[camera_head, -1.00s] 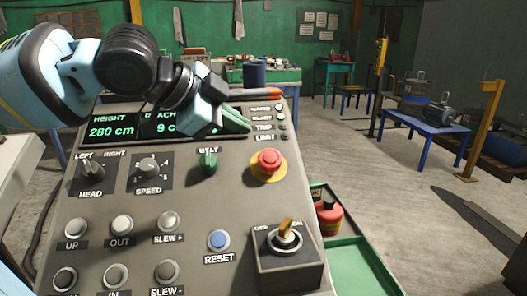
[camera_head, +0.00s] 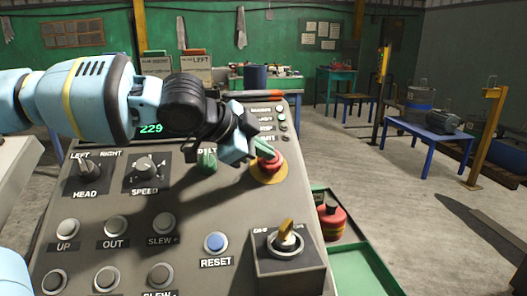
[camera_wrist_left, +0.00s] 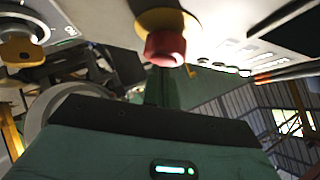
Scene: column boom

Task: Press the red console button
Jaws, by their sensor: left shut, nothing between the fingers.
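The red console button (camera_head: 268,164) is a mushroom head on a yellow ring at the right side of the sloping grey console (camera_head: 125,205). My left gripper (camera_head: 265,149) is shut and empty, its green fingertips at the button's upper edge in the head view. In the left wrist view the red button (camera_wrist_left: 165,47) is just beyond the tip of the shut fingers (camera_wrist_left: 160,86). I cannot tell whether they touch it. My right gripper is not in view.
A green BELT knob (camera_head: 207,162) is left of the button, below my left wrist. A blue RESET button (camera_head: 216,242) and a key switch box (camera_head: 287,258) are lower down. A red can (camera_head: 331,221) stands beyond the console's right edge.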

